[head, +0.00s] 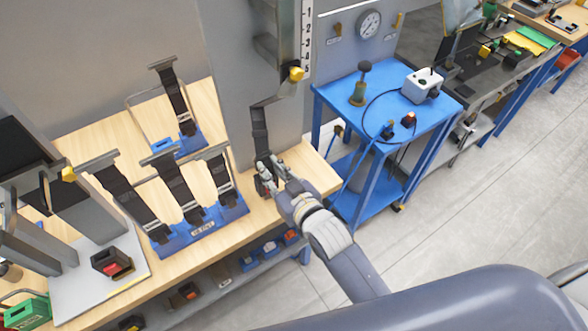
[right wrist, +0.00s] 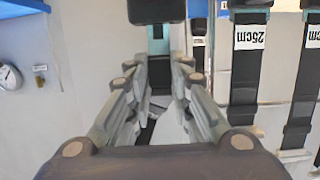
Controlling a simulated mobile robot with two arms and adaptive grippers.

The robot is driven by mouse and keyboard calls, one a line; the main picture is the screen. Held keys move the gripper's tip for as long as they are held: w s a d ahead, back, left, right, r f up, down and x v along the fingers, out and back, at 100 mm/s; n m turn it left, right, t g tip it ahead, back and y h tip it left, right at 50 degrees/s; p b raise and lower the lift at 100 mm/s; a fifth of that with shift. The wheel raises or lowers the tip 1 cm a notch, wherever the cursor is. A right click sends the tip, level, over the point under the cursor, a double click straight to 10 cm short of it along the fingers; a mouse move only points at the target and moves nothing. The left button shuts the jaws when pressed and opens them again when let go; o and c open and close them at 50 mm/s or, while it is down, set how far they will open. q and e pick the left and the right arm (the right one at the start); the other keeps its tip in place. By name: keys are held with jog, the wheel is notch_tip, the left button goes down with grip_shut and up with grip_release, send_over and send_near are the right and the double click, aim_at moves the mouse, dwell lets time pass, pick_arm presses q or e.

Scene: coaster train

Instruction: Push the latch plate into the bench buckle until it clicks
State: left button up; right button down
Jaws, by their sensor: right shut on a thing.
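My right gripper (head: 264,172) is at the right end of the wooden bench, shut on the lower end of a black belt (head: 260,128) that hangs from a tall grey post. The latch plate is largely hidden by the fingers. In the right wrist view the fingers (right wrist: 160,90) point away with a dark strip between them. My left gripper is not in view.
A blue rack (head: 205,226) with several black belts stands between gripper and buckle; another rack (head: 182,143) is behind. The grey post (head: 283,70) has a number scale. A blue cart (head: 335,98) stands to the right. A green box (head: 27,313) is at lower left.

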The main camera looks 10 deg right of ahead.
jog(key=shift+f+b, duration=0.9)
jog(key=shift+f, duration=0.7)
jog(key=c, duration=1.4)
grip_release()
jog(key=shift+o, duration=0.2)
jog(key=v, duration=1.2)
jog(key=shift+d, duration=0.1)
